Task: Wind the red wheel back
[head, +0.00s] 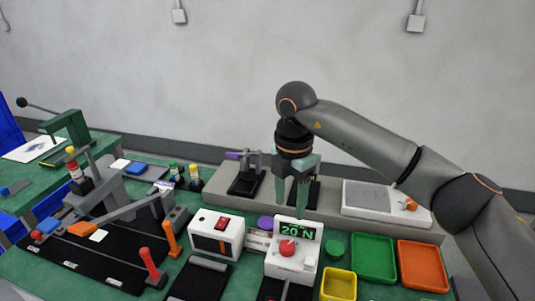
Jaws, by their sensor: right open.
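The red wheel (287,248) is a round red knob on the front of a white force gauge stand (292,265). A green display (296,230) above the wheel reads "20 N". My right gripper (291,205) is open and points down. Its green-grey fingers are just above or behind the top of the display, apart from the wheel, and nothing shows between them. The exact depth of the fingertips is hard to tell. My left gripper is not in view.
A white box with a red switch (217,236) stands left of the gauge. Yellow (339,285), green (374,259) and orange (423,266) trays lie to its right. A grey ledge (335,210) runs behind. Upright red (151,266) and orange (171,239) handles stand at left.

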